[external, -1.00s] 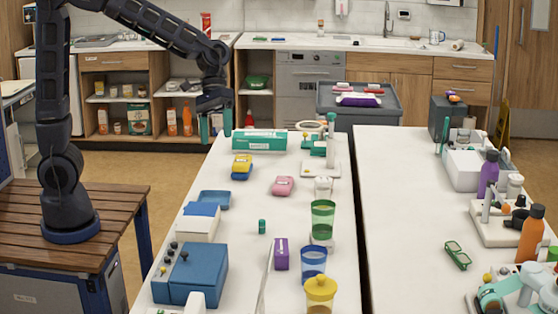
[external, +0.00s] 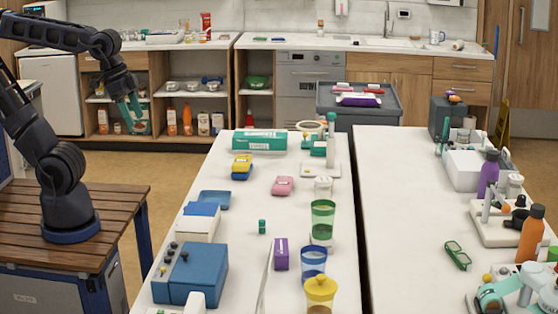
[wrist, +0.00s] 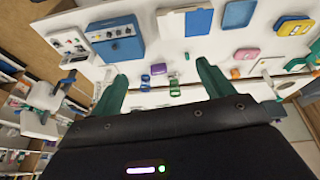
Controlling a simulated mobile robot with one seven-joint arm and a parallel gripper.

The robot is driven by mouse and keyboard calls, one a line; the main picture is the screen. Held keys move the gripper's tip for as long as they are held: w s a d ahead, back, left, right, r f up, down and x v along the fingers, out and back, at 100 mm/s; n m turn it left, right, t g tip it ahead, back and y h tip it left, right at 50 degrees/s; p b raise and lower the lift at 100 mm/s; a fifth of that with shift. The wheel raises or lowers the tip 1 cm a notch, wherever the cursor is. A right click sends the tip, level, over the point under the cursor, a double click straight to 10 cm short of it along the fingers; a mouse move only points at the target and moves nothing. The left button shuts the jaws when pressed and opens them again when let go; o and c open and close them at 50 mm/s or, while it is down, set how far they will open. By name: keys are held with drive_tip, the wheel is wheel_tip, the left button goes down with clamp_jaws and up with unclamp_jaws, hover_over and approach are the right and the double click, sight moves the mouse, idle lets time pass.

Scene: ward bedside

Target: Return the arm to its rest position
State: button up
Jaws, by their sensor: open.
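My arm (external: 58,165) stands on the wooden-topped base at the left, its upper links folded back and the forearm reaching right. My gripper (external: 136,108) has teal fingers and hangs in the air left of the white table (external: 230,185), in front of the back shelves. In the wrist view my gripper (wrist: 160,88) shows two green fingers set wide apart with nothing between them. Part of the upper arm is cut off by the left picture edge.
The near table carries a blue box (external: 190,274), a teal-and-white box (external: 260,141), a pink item (external: 283,186) and several cups. A second white table (external: 400,215) stands to the right with bottles. The floor (external: 170,168) between my arm and the table is clear.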

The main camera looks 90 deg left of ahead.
drive_tip(key=shift+s+a+f+m, duration=0.1)
drive_tip(key=shift+s+a+m, duration=0.1)
drive_tip(key=shift+s, duration=0.3)
drive_tip(key=shift+s+a+f+m, duration=0.1)
drive_tip(key=shift+s+m, duration=0.1)
drive_tip(key=shift+s, duration=0.25)
